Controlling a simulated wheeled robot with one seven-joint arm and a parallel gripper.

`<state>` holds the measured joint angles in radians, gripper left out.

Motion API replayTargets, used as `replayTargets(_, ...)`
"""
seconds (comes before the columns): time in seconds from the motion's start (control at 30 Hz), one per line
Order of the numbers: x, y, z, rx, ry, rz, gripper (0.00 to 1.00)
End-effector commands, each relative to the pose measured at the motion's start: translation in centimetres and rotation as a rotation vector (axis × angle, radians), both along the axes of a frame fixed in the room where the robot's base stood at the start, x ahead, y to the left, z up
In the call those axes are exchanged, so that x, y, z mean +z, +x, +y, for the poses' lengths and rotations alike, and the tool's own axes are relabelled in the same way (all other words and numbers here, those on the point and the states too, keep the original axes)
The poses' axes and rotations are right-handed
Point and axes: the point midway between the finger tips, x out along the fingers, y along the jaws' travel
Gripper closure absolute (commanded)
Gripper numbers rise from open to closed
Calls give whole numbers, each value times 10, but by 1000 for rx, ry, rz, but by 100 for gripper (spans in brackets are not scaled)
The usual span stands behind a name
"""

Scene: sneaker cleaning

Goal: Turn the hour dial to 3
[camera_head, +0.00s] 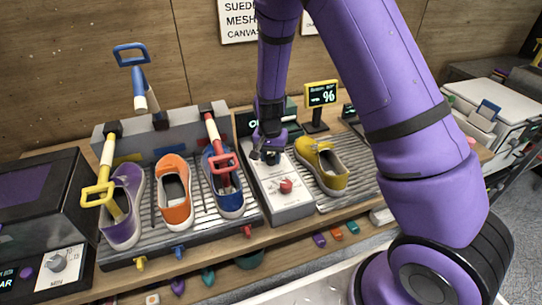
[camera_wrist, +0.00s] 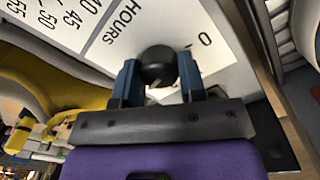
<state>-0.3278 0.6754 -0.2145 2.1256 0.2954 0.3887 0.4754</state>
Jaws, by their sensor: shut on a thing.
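In the wrist view, the hour dial (camera_wrist: 157,66) is a round black knob on a white panel marked "HOURS" (camera_wrist: 124,22). A "0" shows on the panel to the right of the knob. My gripper (camera_wrist: 158,72) has its two blue fingers on either side of the knob and is shut on it. The dial's pointer and the number 3 cannot be made out. In the head view, my gripper (camera_head: 270,154) is low over the back part of the grey control box (camera_head: 292,212) and mostly hides the dial.
A red knob (camera_head: 286,186) sits at the front of the box. A yellow shoe (camera_head: 322,168) lies close on the right. Purple (camera_head: 122,222), orange (camera_head: 174,196) and blue (camera_head: 222,196) shoes are on the left rack. A "%" display (camera_head: 321,94) stands behind.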

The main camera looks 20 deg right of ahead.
Motion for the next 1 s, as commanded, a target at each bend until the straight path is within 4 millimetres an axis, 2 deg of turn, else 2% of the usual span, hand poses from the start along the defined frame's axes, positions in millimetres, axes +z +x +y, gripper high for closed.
replayTargets(0.13,0,1,0,-1,0,-1,86)
replayTargets(0.17,0,1,0,-1,0,-1,58)
replayTargets(0.2,0,1,0,-1,0,-1,49)
replayTargets(0.27,0,0,0,0,0,-1,37)
replayTargets(0.53,1,0,0,1,1,-1,37)
replayTargets(0.67,8,1,1,2,1,-3,37)
replayTargets(1.0,68,2,2,2,2,-5,37)
